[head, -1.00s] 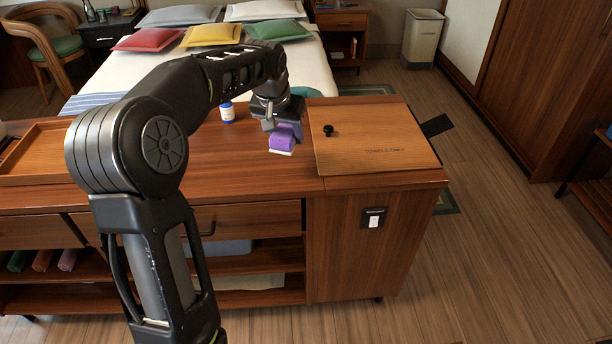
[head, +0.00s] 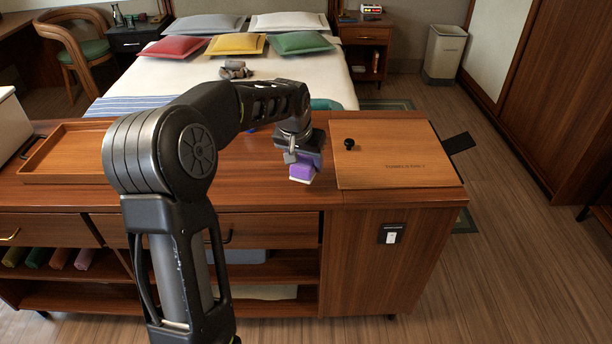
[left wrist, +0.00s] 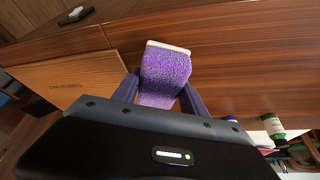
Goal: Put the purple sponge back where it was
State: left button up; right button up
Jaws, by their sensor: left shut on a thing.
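The purple sponge (head: 302,173) has a pale layer on one face. My left gripper (head: 303,160) is shut on it and holds it over the wooden counter (head: 265,185), left of the square wooden lid. In the left wrist view the sponge (left wrist: 166,72) sits between the two fingers of my left gripper (left wrist: 160,95), its pale edge pointing away from the gripper. I cannot tell whether the sponge touches the counter. My right gripper is not in view.
A square wooden lid with a black knob (head: 390,152) covers the counter's right end. A wooden tray (head: 70,155) lies at the left. The shelves below hold several coloured rolls (head: 60,258). A bed (head: 170,78) stands behind. The counter left of the sponge is partly hidden by my arm.

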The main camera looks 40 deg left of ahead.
aim_at(306, 186)
pick_arm(q)
jog(key=shift+f, duration=2.4)
jog(key=shift+f, duration=0.1)
jog(key=o, duration=1.3)
jog(key=shift+r, duration=0.25)
jog(key=v, duration=1.2)
jog(key=shift+f, duration=0.1)
jog(key=shift+f, duration=0.1)
